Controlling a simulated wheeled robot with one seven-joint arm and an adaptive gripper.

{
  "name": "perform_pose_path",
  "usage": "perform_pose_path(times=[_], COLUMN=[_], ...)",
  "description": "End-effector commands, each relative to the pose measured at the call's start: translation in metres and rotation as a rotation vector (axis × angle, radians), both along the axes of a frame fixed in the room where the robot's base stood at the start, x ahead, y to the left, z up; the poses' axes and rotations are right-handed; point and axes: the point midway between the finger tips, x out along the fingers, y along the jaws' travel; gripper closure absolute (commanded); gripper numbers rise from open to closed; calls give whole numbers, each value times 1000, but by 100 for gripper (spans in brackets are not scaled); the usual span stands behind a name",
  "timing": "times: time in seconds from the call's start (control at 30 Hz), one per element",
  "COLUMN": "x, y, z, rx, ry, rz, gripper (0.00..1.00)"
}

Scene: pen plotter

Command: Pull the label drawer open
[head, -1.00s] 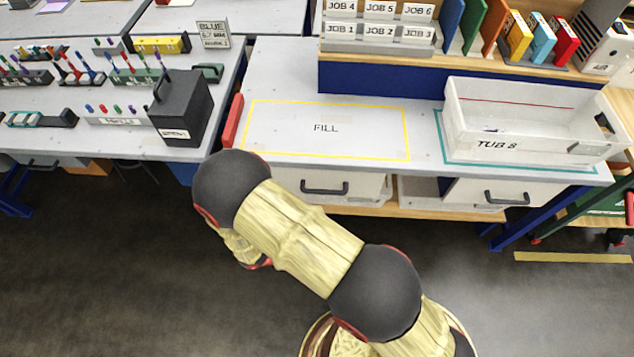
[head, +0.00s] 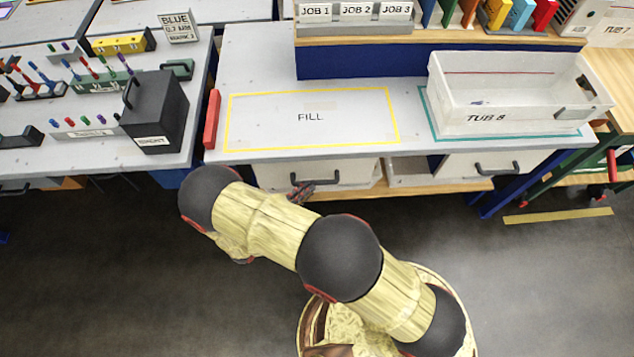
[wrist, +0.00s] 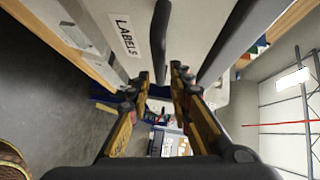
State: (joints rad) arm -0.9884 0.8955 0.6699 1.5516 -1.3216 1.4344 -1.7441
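The label drawer (head: 352,174) is a pale drawer front under the table's front edge and looks closed. In the wrist view the drawer front (wrist: 190,25) appears sideways with a "LABELS" sign (wrist: 125,36). Its dark bar handle (wrist: 160,40) runs toward the gap between my fingers. My gripper (wrist: 161,78) is open, a finger on either side of the handle's near end; I cannot tell whether either touches it.
The table top has a yellow-outlined FILL area (head: 230,125) that is empty. Tub 8 (head: 490,123) stands to its right. Another drawer handle (head: 492,169) is under the right side. A red bar (head: 212,119) is at the table's left edge. Open floor lies in front.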

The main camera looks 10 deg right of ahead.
Motion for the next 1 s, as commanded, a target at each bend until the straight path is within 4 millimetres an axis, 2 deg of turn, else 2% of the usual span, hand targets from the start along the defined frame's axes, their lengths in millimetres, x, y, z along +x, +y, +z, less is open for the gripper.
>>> perform_pose_path(times=[0.2, 0.4, 0.73, 1.0], x=[22, 36, 38, 38], y=[-27, -40, -43, -43], z=[-7, -9, -9, -9], rx=[0, 2, 2, 2], ry=[1, -1, -1, -1], rz=[-4, -4, -1, -1], gripper=[79, 79, 79, 94])
